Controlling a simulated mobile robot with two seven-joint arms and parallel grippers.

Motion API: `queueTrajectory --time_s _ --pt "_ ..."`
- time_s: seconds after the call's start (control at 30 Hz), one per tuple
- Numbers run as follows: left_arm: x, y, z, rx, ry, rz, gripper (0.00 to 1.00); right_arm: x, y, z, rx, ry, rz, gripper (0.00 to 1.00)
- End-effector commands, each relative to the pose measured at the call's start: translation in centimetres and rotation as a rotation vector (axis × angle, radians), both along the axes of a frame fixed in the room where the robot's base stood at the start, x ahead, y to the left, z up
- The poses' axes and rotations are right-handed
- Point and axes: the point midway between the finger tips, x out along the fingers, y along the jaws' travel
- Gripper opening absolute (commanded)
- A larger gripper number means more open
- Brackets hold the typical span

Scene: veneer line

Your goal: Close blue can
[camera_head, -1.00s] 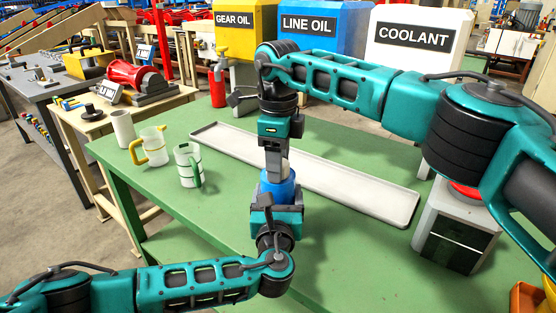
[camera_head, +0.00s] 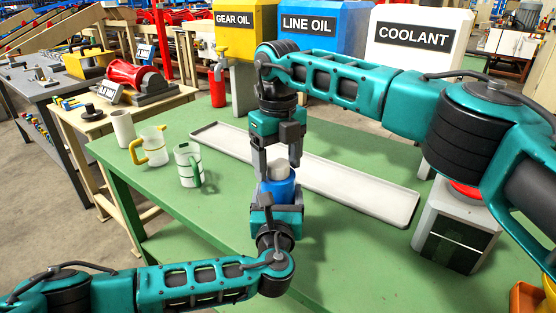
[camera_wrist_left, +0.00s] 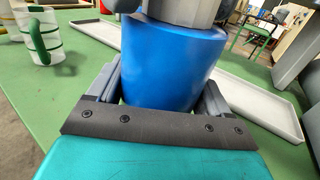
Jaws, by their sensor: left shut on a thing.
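The blue can (camera_head: 277,188) stands upright, held above the green table by my left gripper (camera_head: 277,202). In the left wrist view the blue can (camera_wrist_left: 172,65) sits between the two grey fingers of the left gripper (camera_wrist_left: 170,95). A pale round cap (camera_head: 278,169) is on top of the can; its lower part also shows in the left wrist view (camera_wrist_left: 180,10). My right gripper (camera_head: 279,164) points down from above, its fingers on the left and right sides of the cap, with no clear gap. The cap's seat on the can is partly hidden.
A long white tray (camera_head: 350,188) lies behind the can on the green table (camera_head: 225,228). A clear jug (camera_head: 152,146), a green-handled jug (camera_head: 188,164) and a white cup (camera_head: 123,128) stand at left. A grey box with a red top (camera_head: 455,235) is at right.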

Motion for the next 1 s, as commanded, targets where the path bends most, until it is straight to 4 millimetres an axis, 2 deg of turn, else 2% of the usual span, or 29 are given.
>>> queueTrajectory --time_s 0.3,0.43,0.57,0.8,1.0 --pt "0.0 0.0 -0.1 0.001 0.001 0.001 0.0 0.0 0.0 0.1 0.001 -0.001 0.001 0.81" --pt "0.0 0.0 -0.1 0.001 0.001 0.001 0.0 0.1 0.0 1.1 0.001 -0.003 0.001 0.81" --pt "0.0 0.0 -0.1 0.001 0.001 0.001 0.0 0.1 0.1 3.4 0.002 -0.005 0.0 0.81" --pt "0.0 0.0 -0.1 0.001 0.001 0.0 0.0 0.0 0.1 8.7 0.001 -0.004 -0.001 0.81" --pt "0.0 0.0 -0.1 0.001 0.001 0.0 0.0 0.0 0.1 11.3 0.0 -0.001 0.0 0.81"
